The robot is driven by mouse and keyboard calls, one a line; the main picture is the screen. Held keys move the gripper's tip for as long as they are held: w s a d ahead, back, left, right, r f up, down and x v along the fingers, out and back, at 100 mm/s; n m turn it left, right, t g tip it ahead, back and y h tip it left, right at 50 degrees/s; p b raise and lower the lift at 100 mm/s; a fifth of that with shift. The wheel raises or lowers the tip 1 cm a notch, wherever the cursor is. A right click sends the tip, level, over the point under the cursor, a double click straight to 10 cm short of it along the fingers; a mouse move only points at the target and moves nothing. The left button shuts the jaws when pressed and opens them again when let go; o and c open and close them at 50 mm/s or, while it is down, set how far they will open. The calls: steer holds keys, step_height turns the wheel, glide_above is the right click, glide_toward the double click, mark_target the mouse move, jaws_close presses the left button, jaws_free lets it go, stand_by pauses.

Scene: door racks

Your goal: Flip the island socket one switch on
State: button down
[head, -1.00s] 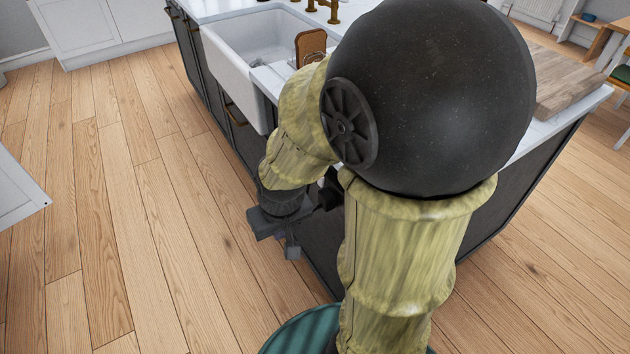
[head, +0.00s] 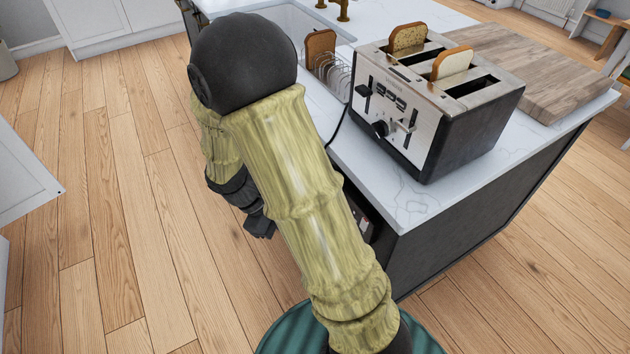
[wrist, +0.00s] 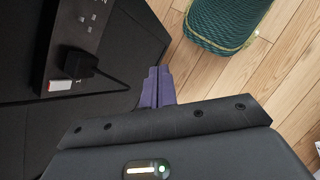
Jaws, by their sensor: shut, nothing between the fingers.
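The island socket panel (wrist: 85,30) is a dark plate on the island's dark side, at the upper left of the wrist view. A black plug (wrist: 78,62) with a cable sits in it. A white switch (wrist: 62,87) with a red edge is below the plug, beside a small mark that looks like a 1. My gripper (wrist: 158,72) is shut and empty, to the right of the panel and apart from the switch. In the head view the gripper (head: 259,226) hangs left of the island's end, and my arm hides most of the socket panel (head: 362,218).
A toaster (head: 440,110) with bread slices stands on the white island worktop (head: 400,195). A wooden board (head: 545,75) lies behind it, and a toast rack (head: 328,70) stands to its left. A white cabinet corner (head: 25,180) juts in at the left. The wooden floor between is clear.

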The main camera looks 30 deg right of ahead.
steer(key=w+a+f+n+t+h+p, duration=0.1)
steer(key=w+n+t+h+p, duration=0.3)
steer(key=w+n+h, duration=0.6)
steer(key=shift+a+f+n+h, duration=0.3)
steer(key=shift+f+h, duration=0.1)
steer(key=shift+h, duration=0.3)
steer(key=shift+d, duration=0.1)
steer(key=d+f+p, duration=0.1)
steer(key=d+p, duration=0.1)
steer(key=d, duration=1.1)
steer(key=shift+w+d+f, duration=0.25)
steer(key=shift+d+f, duration=0.1)
steer(key=shift+d, duration=0.05)
